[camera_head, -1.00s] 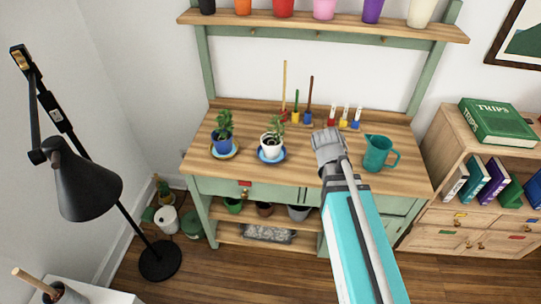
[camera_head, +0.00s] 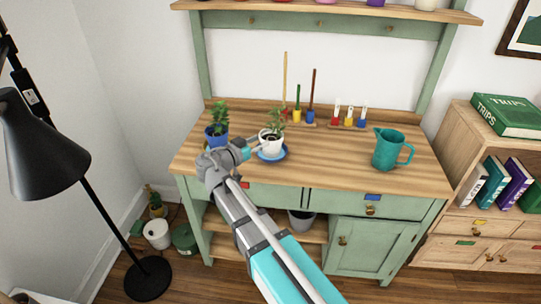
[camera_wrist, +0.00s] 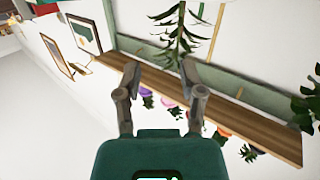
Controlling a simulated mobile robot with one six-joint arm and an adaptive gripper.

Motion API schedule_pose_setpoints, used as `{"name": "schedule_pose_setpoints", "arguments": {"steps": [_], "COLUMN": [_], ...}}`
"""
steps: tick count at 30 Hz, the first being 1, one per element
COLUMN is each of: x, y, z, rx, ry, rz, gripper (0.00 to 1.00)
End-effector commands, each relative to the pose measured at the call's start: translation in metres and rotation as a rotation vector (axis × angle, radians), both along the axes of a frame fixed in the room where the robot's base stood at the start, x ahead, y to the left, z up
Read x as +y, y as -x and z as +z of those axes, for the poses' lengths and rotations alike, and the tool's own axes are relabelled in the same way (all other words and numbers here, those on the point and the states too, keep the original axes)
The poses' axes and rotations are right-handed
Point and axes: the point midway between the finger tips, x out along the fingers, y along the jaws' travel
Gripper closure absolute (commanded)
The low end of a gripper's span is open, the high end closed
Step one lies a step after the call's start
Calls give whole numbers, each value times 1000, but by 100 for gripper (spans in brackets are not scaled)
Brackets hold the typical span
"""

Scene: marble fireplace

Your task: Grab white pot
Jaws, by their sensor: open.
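The white pot (camera_head: 271,145) holds a leafy green plant and stands on a blue saucer (camera_head: 272,155) on the wooden bench top. My gripper (camera_head: 257,147) is open, just left of the white pot in the head view. The head view does not clearly show whether the fingers touch it. In the wrist view, my gripper's two fingers (camera_wrist: 160,67) are spread apart. A plant (camera_wrist: 180,36) shows beyond and between their tips. The white pot itself cannot be made out in the wrist view.
A blue pot with a plant (camera_head: 217,138) stands close left, partly behind my gripper. Small coloured pots with sticks (camera_head: 297,116) stand behind. A teal jug (camera_head: 389,150) stands right, with clear bench between. A wooden shelf (camera_head: 330,12) hangs above.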

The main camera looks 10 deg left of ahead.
Motion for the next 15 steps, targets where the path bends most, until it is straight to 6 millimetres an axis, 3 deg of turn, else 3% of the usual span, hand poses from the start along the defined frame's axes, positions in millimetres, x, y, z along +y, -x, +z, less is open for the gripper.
{"name": "schedule_pose_setpoints", "arguments": {"steps": [1,5,15], "x": [12,27,30], "y": [0,3,3], "z": [-3,2,5], "rx": [-33,-88,-103], "ry": [0,-2,-3], "rz": [16,41,46], "gripper": [49,49,49]}}
